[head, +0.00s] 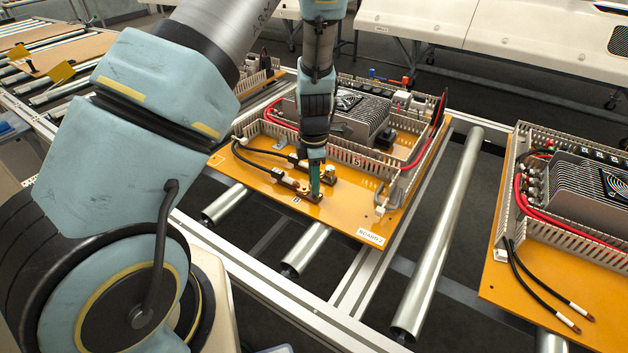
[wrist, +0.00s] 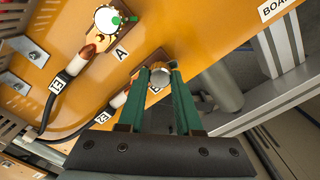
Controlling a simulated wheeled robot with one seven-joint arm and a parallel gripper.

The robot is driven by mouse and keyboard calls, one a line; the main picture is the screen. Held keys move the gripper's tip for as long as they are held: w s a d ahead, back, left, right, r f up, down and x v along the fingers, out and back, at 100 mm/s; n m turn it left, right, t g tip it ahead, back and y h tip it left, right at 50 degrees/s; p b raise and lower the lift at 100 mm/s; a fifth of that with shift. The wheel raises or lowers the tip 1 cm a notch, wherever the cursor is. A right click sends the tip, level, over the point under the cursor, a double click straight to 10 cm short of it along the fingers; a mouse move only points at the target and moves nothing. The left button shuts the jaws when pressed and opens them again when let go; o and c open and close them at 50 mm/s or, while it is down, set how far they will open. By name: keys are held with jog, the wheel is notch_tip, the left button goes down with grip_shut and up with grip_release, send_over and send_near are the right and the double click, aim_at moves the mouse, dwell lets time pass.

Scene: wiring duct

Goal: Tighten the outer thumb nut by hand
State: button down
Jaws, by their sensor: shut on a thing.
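The outer thumb nut (wrist: 159,74), brass-sided with a pale top, sits between the two green fingertips of my gripper (wrist: 160,80) in the wrist view. The fingers are closed on its sides at the terminal marked B. In the head view my gripper (head: 315,182) points down at the orange board (head: 345,217), and its fingers hide the held nut. A black cable with a copper lug (wrist: 90,52) runs to A; a second cable's lug is partly hidden behind my left finger.
A slotted wiring duct (head: 345,154) and a grey finned unit (head: 345,113) stand behind the terminals. Red cables run along the duct. A second board (head: 510,270) lies to the right, beyond a bare roller (head: 440,235). The front of the orange board is clear.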

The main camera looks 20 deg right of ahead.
jog(key=m, duration=0.4)
jog(key=shift+w+d+r+m+b, duration=0.1)
jog(key=shift+r+m+b, duration=0.05)
jog(key=shift+m+b, duration=0.2)
jog(key=m+b, duration=0.1)
jog(key=m, duration=0.4)
jog(key=m+b, duration=0.1)
jog(key=m, duration=0.4)
jog(key=shift+b, duration=0.3)
jog(key=m+b, duration=0.1)
jog(key=m, duration=0.3)
jog(key=shift+w+m, duration=0.1)
jog(key=shift+m, duration=0.15)
jog(key=m, duration=0.4)
jog(key=shift+b, duration=0.35)
jog(key=m, duration=0.9)
jog(key=shift+d+r+m+p, duration=0.1)
jog(key=shift+m+p, duration=0.8)
jog(key=shift+m, duration=1.6)
